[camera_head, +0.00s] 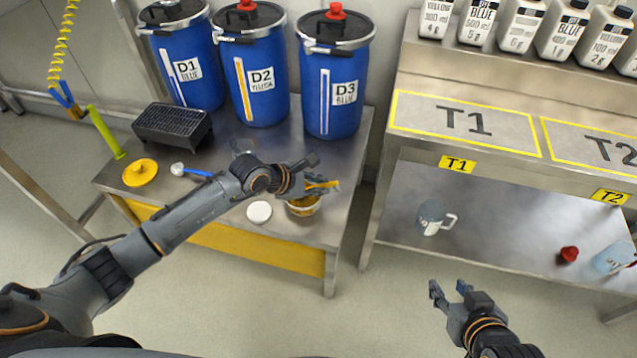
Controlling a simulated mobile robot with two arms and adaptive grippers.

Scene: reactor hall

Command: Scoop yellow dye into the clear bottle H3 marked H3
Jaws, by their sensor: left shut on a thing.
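My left gripper (314,184) is shut on a slim yellow-orange tool, which looks like a scoop (329,185). It is just above or at the rim of a small tub of yellow dye (303,208) on the front right of the left table. The scoop's far end is hidden, so I cannot tell whether it holds dye. My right gripper (451,290) is open and empty, in front of the right bench. No H3 mark is readable. A pale translucent bottle (612,259) lies at the right edge, partly cut off, with a red cap (568,255) beside it.
Blue drums D1 (201,85), D2 (263,100) and D3 (330,115) stand behind. A white lid (259,212), blue-handled scoop (196,172), yellow lid (140,173) and black tray (172,124) lie left. A jug (432,217) stands under shelf T1 (465,121).

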